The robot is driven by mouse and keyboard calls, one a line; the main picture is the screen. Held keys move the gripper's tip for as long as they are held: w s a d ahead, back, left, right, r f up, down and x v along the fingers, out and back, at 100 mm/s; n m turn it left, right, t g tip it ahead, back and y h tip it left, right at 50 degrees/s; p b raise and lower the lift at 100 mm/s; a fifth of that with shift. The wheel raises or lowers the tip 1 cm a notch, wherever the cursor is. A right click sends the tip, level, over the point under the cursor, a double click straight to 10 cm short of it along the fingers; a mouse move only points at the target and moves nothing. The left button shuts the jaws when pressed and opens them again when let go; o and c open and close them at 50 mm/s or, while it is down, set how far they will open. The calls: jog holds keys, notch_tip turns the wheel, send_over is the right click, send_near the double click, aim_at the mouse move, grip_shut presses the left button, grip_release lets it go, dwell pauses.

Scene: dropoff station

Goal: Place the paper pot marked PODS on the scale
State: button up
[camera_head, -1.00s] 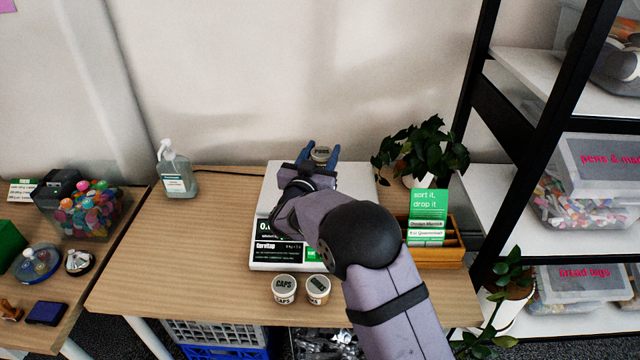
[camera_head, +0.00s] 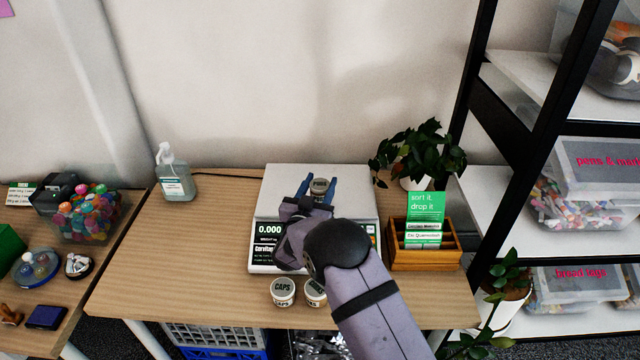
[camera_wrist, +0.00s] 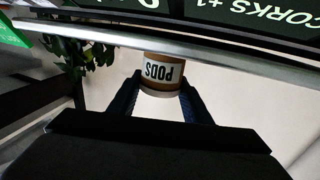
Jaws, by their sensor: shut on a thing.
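The paper pot marked PODS (camera_head: 319,185) is between the blue fingers of my gripper (camera_head: 318,188), over the far half of the scale's plate. It also shows in the wrist view (camera_wrist: 161,73), its lettering upside down, with a finger against each side. The scale (camera_head: 357,184) has a pale plate and a dark front display (camera_head: 268,229) that reads 0.000. My arm hides part of the plate and display. I cannot tell from the views how far the pot's base is from the plate.
A pot marked CAPS (camera_head: 283,291) and another small pot (camera_head: 315,293) stand in front of the scale. A wooden card box (camera_head: 425,259) and a plant (camera_head: 418,150) stand to the right. A sanitiser bottle (camera_head: 175,177) is at the left. Bare table lies left of the scale.

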jog(key=shift+f, duration=0.1)
jog(key=shift+f, duration=0.1)
jog(key=o, duration=1.1)
jog(key=shift+r, duration=0.25)
jog(key=shift+s+a+f, duration=0.1)
jog(key=shift+s, duration=0.2)
jog(key=b+v, duration=0.2)
jog(key=v, duration=0.9)
jog(key=shift+s, duration=0.25)
